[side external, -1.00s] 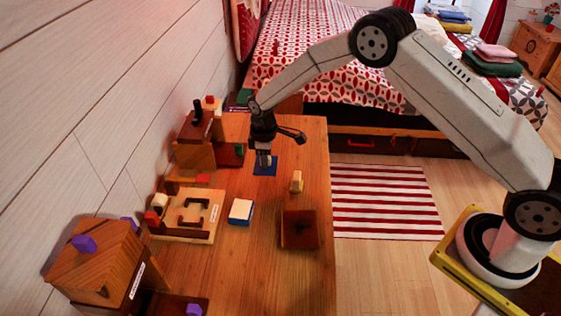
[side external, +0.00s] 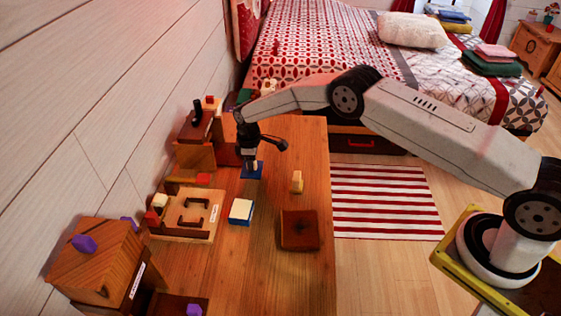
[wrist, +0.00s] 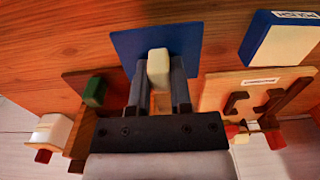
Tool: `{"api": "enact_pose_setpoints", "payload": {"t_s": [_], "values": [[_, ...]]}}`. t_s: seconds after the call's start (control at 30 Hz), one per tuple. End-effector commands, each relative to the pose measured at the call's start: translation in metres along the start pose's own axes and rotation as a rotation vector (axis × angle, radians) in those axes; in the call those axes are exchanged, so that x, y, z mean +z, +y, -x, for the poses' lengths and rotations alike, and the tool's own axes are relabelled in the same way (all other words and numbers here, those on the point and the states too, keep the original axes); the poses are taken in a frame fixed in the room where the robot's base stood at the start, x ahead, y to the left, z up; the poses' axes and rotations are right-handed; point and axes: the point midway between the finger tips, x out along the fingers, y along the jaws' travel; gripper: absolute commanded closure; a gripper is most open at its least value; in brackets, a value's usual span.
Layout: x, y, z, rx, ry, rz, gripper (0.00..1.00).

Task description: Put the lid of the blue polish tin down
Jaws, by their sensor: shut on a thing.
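The lid of the blue polish tin (side external: 252,170) is a flat blue square with a cream knob, near the far end of the wooden table. In the wrist view the lid (wrist: 158,38) spreads out beyond my fingertips. My gripper (wrist: 160,85) is shut on its cream knob (wrist: 158,67), one finger on each side. In the side view my gripper (side external: 252,163) points down over the lid. I cannot tell whether the lid touches the table. The tin (side external: 241,211) is a blue box with a white top, nearer the camera; its POLISH label shows in the wrist view (wrist: 283,42).
A light wooden tray with dark brackets (side external: 187,213) stands left of the tin. A wooden box (side external: 196,150) stands left of the lid. A pale block (side external: 297,183) and a dark square board (side external: 299,230) lie to the right. The near table middle is clear.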

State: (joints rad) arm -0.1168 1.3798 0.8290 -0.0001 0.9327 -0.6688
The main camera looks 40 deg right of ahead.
Motion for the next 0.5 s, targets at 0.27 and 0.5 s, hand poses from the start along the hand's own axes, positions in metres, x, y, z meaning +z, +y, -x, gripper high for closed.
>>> {"api": "enact_pose_setpoints", "payload": {"t_s": [0.27, 0.5], "values": [[-0.0018, 0.0015, -0.0025, 0.000, 0.000, 0.000, 1.00], [-0.0033, 0.0028, -0.0069, -0.001, -0.001, 0.000, 1.00]]}}
